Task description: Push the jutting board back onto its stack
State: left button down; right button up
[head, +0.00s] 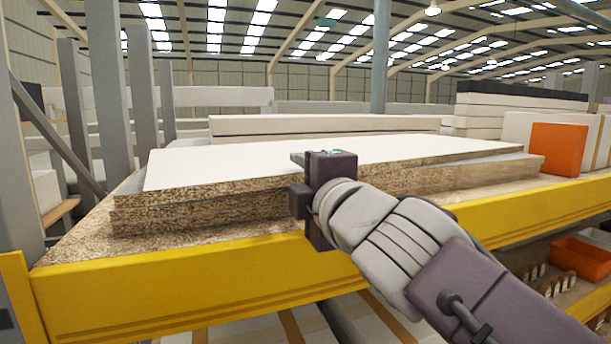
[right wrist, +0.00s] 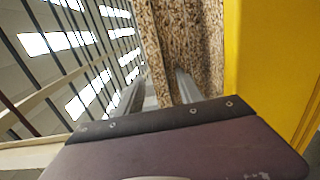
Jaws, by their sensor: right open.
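A stack of white-faced boards with raw chipboard edges lies on the yellow-fronted shelf (head: 180,288) in the head view. The top board (head: 240,165) does not line up with the lower boards (head: 170,216), whose ends show past it at left and right. How far its front edge juts is hard to tell. My right gripper (head: 299,160) is in front of the stack's middle, at the height of the boards' edges. Contact cannot be told. My left gripper is not in view.
The yellow beam (head: 490,220) runs along the shelf front, close below my right wrist. Grey posts (head: 105,90) stand at the left. An orange box (head: 558,150) and more boards (head: 515,112) are at the right. Orange bins (head: 580,260) sit on a lower level.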

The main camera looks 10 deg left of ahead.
jog(key=shift+w+d, duration=0.1)
grip_shut()
dwell(1.2)
